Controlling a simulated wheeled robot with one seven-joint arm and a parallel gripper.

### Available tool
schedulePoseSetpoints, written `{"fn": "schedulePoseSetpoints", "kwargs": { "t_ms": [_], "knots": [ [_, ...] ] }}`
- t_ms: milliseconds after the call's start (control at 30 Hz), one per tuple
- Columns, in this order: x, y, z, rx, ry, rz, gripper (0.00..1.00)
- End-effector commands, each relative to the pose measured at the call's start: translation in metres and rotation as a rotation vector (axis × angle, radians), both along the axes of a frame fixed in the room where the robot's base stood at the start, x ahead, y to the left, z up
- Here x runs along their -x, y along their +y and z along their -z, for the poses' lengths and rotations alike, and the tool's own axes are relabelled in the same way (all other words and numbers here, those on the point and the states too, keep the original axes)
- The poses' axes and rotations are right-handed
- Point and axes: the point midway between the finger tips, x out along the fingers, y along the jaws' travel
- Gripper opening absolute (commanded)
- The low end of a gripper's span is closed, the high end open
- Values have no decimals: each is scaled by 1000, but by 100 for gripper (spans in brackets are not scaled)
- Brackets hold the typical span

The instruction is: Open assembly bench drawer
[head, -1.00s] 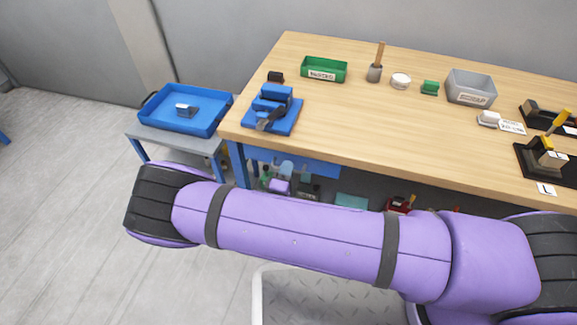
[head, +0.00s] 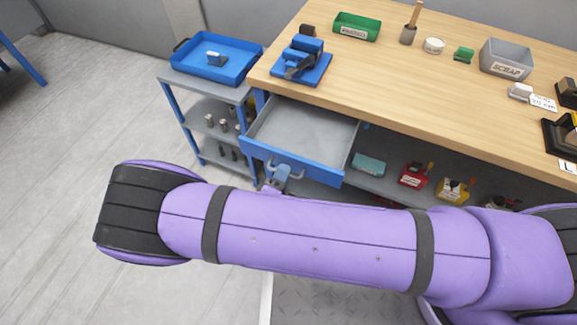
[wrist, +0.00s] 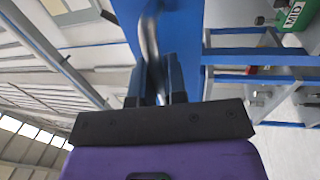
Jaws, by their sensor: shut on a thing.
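The assembly bench (head: 420,100) has a wooden top and a blue-fronted drawer under its left end. The drawer (head: 305,130) is pulled well out and its grey inside shows empty. My gripper (head: 280,176) is at the bar handle (head: 296,172) on the drawer front, partly hidden behind my purple arm. In the wrist view my gripper (wrist: 157,88) is shut on the metal handle (wrist: 148,35), with the blue drawer front (wrist: 183,40) just beyond it.
A blue tray (head: 232,70) stands on a small shelf cart left of the bench. A blue fixture (head: 302,62) sits on the bench top above the drawer. A lower shelf holds a teal box (head: 369,163) and a red bin (head: 416,174). The floor at left is clear.

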Motion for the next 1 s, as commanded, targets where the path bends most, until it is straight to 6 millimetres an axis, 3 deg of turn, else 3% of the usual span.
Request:
{"fn": "schedulePoseSetpoints", "kwargs": {
  "t_ms": [367, 400, 500, 833, 1000],
  "knots": [
    [2, 1, 1, -1, 2, 0, 0],
    [2, 1, 1, -1, 2, 0, 17],
    [2, 1, 1, 0, 1, 0, 36],
    [5, 2, 1, -1, 1, -1, 36],
    [23, 9, 5, -1, 2, -2, 36]
  ]
}}
